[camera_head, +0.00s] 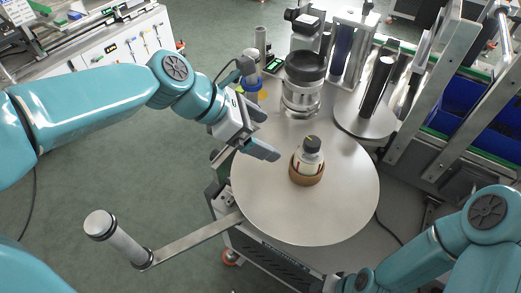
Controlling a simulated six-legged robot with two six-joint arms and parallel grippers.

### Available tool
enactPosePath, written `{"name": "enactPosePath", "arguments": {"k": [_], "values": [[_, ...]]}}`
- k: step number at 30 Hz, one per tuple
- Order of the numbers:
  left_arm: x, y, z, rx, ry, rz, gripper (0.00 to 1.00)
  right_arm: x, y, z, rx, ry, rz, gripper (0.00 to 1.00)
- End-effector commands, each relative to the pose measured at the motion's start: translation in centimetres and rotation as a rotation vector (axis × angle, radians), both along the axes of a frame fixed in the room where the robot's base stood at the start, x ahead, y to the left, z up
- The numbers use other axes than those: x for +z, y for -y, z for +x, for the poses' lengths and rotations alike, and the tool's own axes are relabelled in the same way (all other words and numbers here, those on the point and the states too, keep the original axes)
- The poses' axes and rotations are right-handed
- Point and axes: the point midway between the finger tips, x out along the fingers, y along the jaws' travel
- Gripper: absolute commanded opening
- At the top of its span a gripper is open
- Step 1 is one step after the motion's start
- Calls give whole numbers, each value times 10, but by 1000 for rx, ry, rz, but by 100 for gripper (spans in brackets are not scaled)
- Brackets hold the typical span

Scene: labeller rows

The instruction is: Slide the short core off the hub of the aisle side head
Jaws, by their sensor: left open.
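A brown ring-shaped short core (306,178) sits low around a pale hub (310,158) with a dark knob on top. The hub stands near the middle of a large round metal plate (315,220). My left gripper (259,130) is open and empty. It is over the plate's upper left edge, to the left of the hub and apart from the core. My right arm (440,240) is in the lower right corner; its gripper does not show.
A smaller disc (365,118) carries a dark upright roller (377,85) to the right. A pale roller on a bar (118,240) sticks out at the lower left. Open floor lies to the left.

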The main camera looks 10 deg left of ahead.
Motion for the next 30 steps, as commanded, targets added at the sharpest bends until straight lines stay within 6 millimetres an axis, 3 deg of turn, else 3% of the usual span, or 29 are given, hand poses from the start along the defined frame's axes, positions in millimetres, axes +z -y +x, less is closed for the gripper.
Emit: {"name": "enactPosePath", "arguments": {"k": [1, 4, 11, 30], "values": [[-17, 0, 0, 0, 0, 0, 100, -17, 0, 0, 0, 0, 0, 43], [-27, 0, 1, 0, 0, 0, 100, -27, 0, 0, 0, 0, 0, 43], [-38, 9, 8, -2, -2, 0, 100, -28, 0, 0, 0, 0, 0, 43], [-130, 90, 49, -1, -2, 0, 100, -39, 0, 0, 0, 0, 0, 43]]}}
